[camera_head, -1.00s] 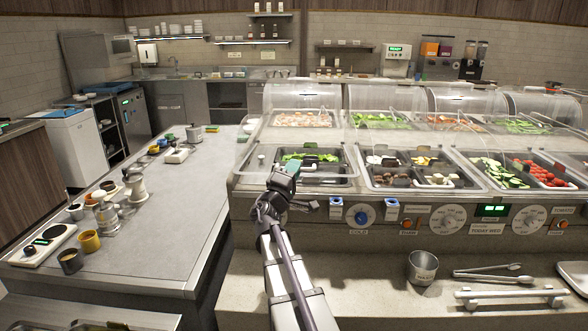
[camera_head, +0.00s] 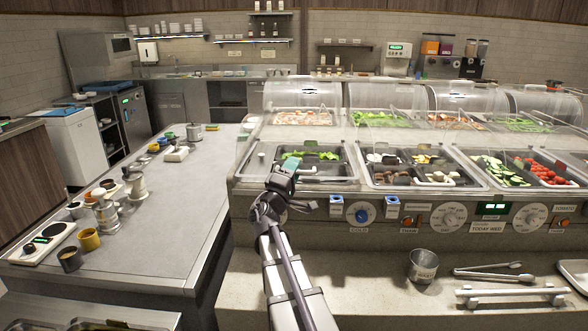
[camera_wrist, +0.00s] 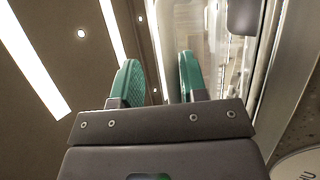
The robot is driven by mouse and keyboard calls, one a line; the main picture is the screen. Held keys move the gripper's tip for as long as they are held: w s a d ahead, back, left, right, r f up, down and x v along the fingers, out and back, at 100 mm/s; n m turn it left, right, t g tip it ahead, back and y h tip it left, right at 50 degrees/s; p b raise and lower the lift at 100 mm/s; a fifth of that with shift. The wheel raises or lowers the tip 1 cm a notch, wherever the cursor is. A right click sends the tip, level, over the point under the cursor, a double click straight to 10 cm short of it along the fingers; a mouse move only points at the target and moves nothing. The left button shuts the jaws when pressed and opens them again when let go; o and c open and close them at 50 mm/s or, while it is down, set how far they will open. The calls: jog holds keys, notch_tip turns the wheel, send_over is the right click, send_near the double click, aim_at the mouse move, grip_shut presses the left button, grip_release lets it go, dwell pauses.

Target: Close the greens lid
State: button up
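The greens (camera_head: 312,156) lie in the front-left well of the serving counter. A clear lid over this well is hard to make out, so I cannot tell its exact angle. A small dark tab (camera_head: 310,143) shows at the back of the well. My gripper (camera_head: 287,168) is at the well's front edge, with its teal fingertips over the near rim. In the wrist view my gripper (camera_wrist: 160,78) has its two teal fingers apart, with nothing seen between them. The wrist view shows clear, reflective panels past the right finger, and no greens can be made out.
Wells of mushrooms (camera_head: 400,168), cucumber (camera_head: 500,172) and tomatoes (camera_head: 540,170) continue to the right. Clear domes (camera_head: 303,95) cover the back row. Knobs (camera_head: 362,213) line the front panel.

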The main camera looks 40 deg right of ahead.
jog(key=b+v, duration=0.3)
jog(key=v, duration=0.7)
jog(key=shift+b, duration=0.4)
